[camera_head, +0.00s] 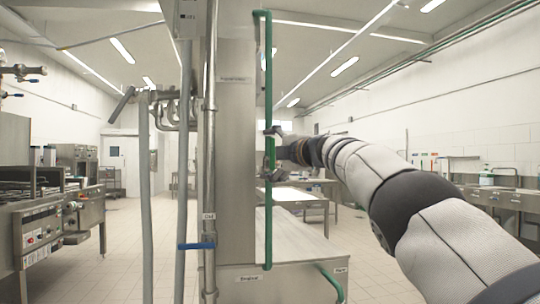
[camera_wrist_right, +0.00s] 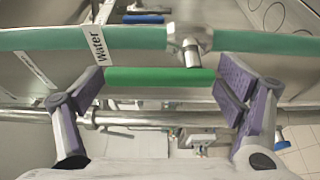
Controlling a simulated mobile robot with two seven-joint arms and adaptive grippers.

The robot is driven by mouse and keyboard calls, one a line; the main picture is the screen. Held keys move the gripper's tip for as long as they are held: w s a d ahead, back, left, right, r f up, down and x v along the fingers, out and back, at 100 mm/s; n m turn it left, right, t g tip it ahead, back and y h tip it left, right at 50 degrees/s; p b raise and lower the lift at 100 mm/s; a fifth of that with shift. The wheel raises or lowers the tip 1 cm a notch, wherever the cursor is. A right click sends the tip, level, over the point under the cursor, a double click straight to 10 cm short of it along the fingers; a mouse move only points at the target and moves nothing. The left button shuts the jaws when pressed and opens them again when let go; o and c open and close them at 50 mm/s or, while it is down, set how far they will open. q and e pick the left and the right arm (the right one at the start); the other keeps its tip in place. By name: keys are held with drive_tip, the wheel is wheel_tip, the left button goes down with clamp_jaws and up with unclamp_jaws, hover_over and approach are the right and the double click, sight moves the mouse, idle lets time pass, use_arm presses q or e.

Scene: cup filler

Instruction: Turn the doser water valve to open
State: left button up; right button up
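The green water pipe (camera_head: 268,70) runs vertically down the steel column in the head view. In the right wrist view the pipe (camera_wrist_right: 40,40) crosses the picture and bears a "Water" label. Its metal valve body (camera_wrist_right: 190,38) carries a green bar handle (camera_wrist_right: 150,77), which lies parallel to the pipe. My right gripper (camera_wrist_right: 163,86) is open, with one purple-padded finger near each end of the handle and gaps visible. In the head view the right gripper (camera_head: 272,152) is at the pipe and partly hides the handle. My left gripper is not in view.
A blue handle (camera_head: 196,246) sits on a grey pipe left of the column; a blue handle also shows in the right wrist view (camera_wrist_right: 143,18). A steel ledge (camera_head: 285,238) juts out below the valve. A cooking appliance (camera_head: 60,225) stands at the left. Open floor (camera_head: 125,270) lies between.

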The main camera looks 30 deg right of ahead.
idle(0.3)
drive_tip(key=shift+s+d+r, duration=0.1)
drive_tip(key=shift+s+d, duration=0.1)
drive_tip(key=shift+s, duration=0.1)
drive_tip(key=s+d, duration=0.1)
drive_tip(key=s, duration=1)
drive_tip(key=shift+s+d, duration=0.15)
drive_tip(key=shift+d, duration=0.1)
